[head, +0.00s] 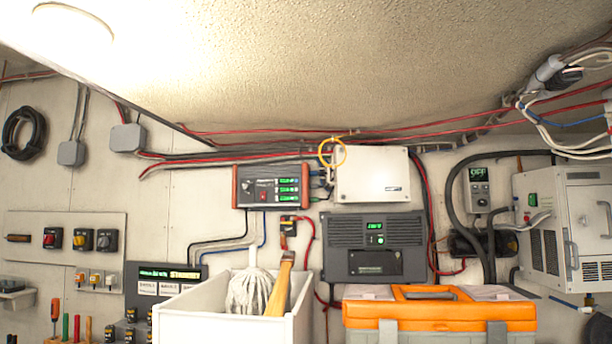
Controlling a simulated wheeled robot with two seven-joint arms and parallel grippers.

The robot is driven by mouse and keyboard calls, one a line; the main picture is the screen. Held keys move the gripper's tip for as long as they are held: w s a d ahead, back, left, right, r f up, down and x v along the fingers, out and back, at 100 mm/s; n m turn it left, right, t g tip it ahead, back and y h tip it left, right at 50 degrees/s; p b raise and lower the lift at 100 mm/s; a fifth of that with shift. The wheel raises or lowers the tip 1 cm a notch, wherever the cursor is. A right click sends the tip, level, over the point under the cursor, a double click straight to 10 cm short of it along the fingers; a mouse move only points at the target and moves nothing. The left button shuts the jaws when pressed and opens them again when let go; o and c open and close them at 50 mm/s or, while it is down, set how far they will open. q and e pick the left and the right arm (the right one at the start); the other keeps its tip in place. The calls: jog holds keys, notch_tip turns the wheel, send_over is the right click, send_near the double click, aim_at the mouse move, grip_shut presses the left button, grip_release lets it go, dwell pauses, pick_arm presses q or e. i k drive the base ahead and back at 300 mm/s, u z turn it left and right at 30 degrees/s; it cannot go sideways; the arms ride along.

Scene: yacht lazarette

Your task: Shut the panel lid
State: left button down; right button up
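No open panel lid can be made out clearly, and I cannot tell which panel the task means. A black panel (165,285) with a lit green display and white labels is low on the left of the wall; its lower part runs behind a white bin. A white box (372,176) with a flat, closed-looking front hangs high in the middle of the wall. A switch panel (66,238) with rotary switches is at the left. Neither of my grippers is in view.
A white bin (235,318) holding a mop head and a wooden handle, and an orange-lidded toolbox (440,315), stand in front of the wall. A white cabinet (566,235) is at the right. Cables run under the low sloping ceiling.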

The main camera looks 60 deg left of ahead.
aim_at(368, 173)
jog(key=k, duration=0.45)
jog(key=u, duration=0.9)
